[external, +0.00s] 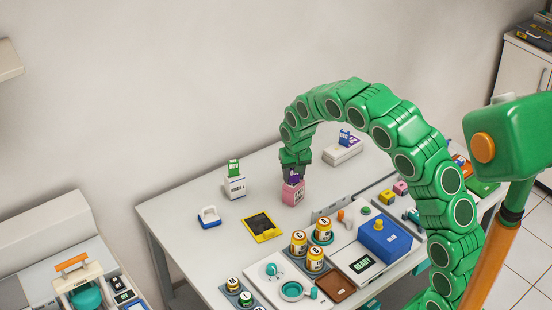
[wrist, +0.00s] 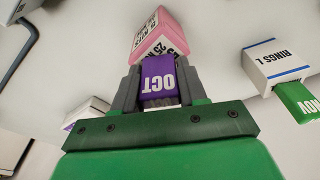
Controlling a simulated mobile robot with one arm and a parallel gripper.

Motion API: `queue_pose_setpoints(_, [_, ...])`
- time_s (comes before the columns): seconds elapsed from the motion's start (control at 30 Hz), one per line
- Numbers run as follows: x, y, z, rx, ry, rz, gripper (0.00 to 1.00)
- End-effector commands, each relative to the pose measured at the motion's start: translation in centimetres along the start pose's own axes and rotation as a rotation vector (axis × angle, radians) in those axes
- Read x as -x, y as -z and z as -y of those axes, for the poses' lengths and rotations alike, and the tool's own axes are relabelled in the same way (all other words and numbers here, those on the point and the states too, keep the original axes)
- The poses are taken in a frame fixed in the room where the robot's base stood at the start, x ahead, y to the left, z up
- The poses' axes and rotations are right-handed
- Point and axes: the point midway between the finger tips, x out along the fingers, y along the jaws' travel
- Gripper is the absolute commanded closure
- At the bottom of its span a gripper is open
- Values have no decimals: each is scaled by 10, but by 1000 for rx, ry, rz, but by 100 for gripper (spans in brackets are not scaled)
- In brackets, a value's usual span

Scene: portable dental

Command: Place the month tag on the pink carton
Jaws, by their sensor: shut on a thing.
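My gripper (external: 294,172) is shut on the purple month tag (wrist: 159,79), which reads OCT. In the wrist view the tag sits between the two grey fingers of my gripper (wrist: 158,82). The tag also shows in the external view (external: 294,179), right at the top of the pink carton (external: 292,194). The pink carton (wrist: 158,34) lies just beyond the fingertips in the wrist view, with dark print on its faces. I cannot tell whether the tag touches the carton's top, since the fingers hide that spot.
A white carton (external: 235,187) with a green NOV tag (external: 233,168) stands left of the pink carton. A white box (external: 342,151) with a blue tag and a purple patch lies behind it. A yellow-edged black tray (external: 262,226) and several labelled jars stand in front.

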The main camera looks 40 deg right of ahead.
Motion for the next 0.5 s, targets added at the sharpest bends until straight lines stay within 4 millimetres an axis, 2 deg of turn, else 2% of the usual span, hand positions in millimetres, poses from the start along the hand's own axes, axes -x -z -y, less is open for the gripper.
queue_pose_setpoints(0.2, [-3, 0, 0, 0, 0, 0, 87])
queue_pose_setpoints(0.23, [-3, 0, 0, 0, 0, 0, 57])
queue_pose_setpoints(0.4, [-3, 0, 0, 0, 0, 0, 33])
queue_pose_setpoints(0.5, [-3, 0, 0, 0, 0, 0, 33])
